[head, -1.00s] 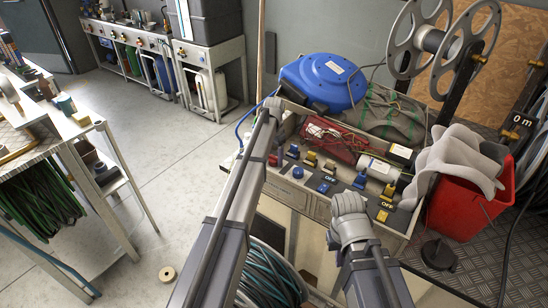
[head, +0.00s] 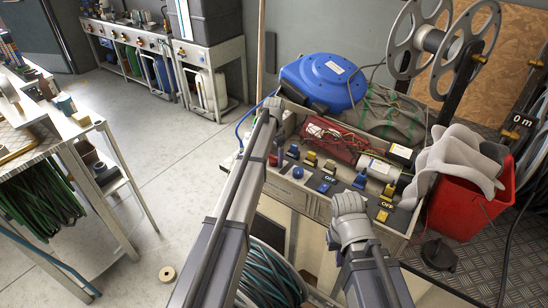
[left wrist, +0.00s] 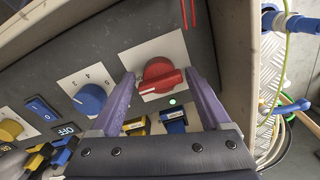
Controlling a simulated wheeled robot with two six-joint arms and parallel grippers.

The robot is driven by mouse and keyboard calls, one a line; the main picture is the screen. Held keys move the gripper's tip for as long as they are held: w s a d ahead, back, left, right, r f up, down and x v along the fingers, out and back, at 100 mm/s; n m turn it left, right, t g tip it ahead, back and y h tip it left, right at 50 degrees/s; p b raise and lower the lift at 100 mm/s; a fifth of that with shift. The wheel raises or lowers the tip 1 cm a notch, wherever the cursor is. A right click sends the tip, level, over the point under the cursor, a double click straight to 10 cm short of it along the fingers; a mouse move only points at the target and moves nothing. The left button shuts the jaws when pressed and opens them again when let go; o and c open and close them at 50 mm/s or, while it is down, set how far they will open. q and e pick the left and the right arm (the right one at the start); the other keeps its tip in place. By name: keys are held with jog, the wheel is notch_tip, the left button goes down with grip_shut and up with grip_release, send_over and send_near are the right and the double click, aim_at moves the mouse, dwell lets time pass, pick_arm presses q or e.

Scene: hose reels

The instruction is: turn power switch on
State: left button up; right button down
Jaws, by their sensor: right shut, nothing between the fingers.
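A red rotary knob (left wrist: 160,76) on a white square plate sits on the dark control panel (head: 318,183). In the left wrist view the two purple fingers of my left gripper (left wrist: 160,84) are open, one on each side of the knob; I cannot tell whether they touch it. In the head view my left arm hides its own fingers. Below the knob are a yellow switch (left wrist: 136,127) and a blue switch (left wrist: 173,120). A small pale-green light (left wrist: 172,102) shows beside the knob. My right gripper (head: 349,207) is over the panel's front edge, its fingertips hidden.
A blue numbered knob (left wrist: 90,99) and a blue rocker switch (left wrist: 41,108) are left of the red knob. A blue hose reel (head: 323,82) and a red tool (head: 335,140) lie behind the panel. A red bucket (head: 465,205) stands at the right.

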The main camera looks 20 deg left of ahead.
aim_at(274, 156)
pick_arm(q)
jog(key=shift+r, duration=0.2)
notch_tip(274, 156, up, 8)
jog(key=p, duration=0.8)
jog(key=shift+f, duration=0.3)
jog(key=s+d+n, duration=0.1)
jog(key=s+d, duration=0.4)
jog(key=s, duration=0.7)
jog(key=s+d+n, duration=0.1)
jog(key=s+d, duration=0.5)
jog(key=s, duration=0.6)
jog(key=s+d+n+y, duration=0.1)
jog(key=s+d, duration=0.4)
jog(key=s, duration=0.7)
jog(key=shift+s+d+r, duration=0.15)
jog(key=shift+d+r, duration=0.1)
jog(key=shift+d, duration=0.15)
